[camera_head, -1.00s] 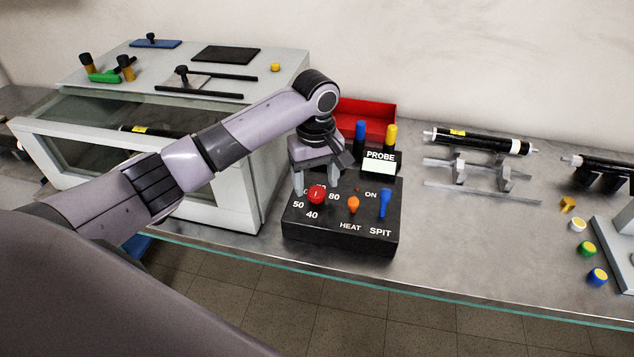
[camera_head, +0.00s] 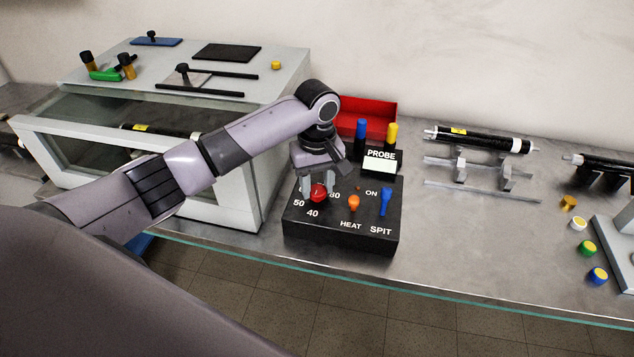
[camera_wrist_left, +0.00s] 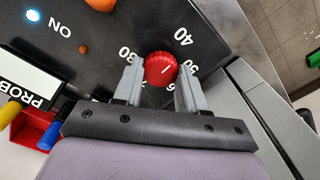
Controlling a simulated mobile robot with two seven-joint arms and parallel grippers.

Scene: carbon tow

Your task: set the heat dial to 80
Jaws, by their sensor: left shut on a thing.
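The heat dial (camera_head: 318,194) is a red ridged knob on the black control box (camera_head: 340,240), and it also shows in the left wrist view (camera_wrist_left: 160,69). My left gripper (camera_head: 318,188) is shut on it from above, with one finger on each side, as the left wrist view (camera_wrist_left: 160,76) shows. The dial's white mark slants towards the upper right there, roughly towards the 40. The numbers 40, 50 and 80 can be read around the dial; those between are hidden or partly covered by the fingers. My right gripper is not in view.
An orange HEAT switch (camera_head: 353,203) and a blue SPIT switch (camera_head: 385,201) stand right of the dial. Behind are the PROBE block (camera_head: 381,155) and a red bin (camera_head: 370,116).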

